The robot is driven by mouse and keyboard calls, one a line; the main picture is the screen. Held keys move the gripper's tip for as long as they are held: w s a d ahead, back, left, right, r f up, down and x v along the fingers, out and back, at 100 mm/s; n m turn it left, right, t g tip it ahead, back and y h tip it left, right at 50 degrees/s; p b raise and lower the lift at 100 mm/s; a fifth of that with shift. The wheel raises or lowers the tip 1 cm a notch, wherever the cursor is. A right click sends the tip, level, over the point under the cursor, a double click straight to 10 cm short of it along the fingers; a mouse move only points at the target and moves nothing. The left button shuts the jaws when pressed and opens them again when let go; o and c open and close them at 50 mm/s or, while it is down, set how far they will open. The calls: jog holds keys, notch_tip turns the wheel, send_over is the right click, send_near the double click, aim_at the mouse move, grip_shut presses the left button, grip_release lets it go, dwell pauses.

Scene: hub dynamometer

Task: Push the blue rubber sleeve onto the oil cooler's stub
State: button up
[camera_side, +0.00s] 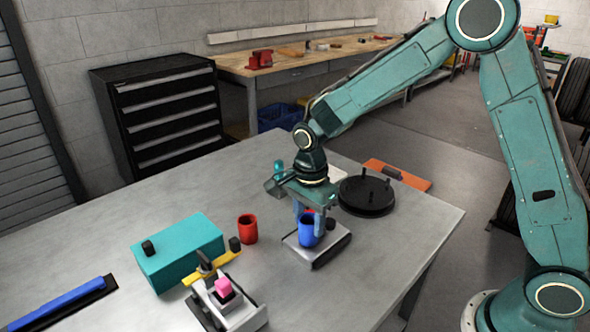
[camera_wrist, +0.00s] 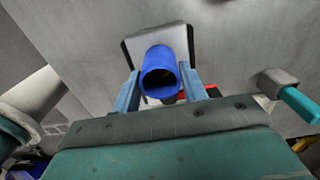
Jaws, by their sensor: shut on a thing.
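The blue rubber sleeve (camera_side: 307,232) is a short open tube. My gripper (camera_side: 309,217) is shut on it, with the sleeve upright over a light block with a dark edge (camera_side: 330,243). I cannot tell whether the sleeve touches the block. In the wrist view the sleeve (camera_wrist: 160,70) sits between the two blue fingers of my gripper (camera_wrist: 161,88), its open end facing the camera.
A red cup-like sleeve (camera_side: 247,229) stands between the teal box and my gripper. A grey fixture (camera_side: 228,306) with a pink piece is in front. A black disc with pegs (camera_side: 366,197) and an orange board (camera_side: 400,175) lie behind right. A blue strip (camera_side: 62,300) lies left.

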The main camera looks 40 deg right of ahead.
jog(key=shift+f, duration=0.35)
jog(key=o, duration=0.6)
jog(key=shift+o, duration=0.2)
jog(key=shift+r, duration=0.2)
notch_tip(320, 180, up, 11)
jog(key=shift+f, duration=0.15)
dwell(1.0)
dwell(0.4)
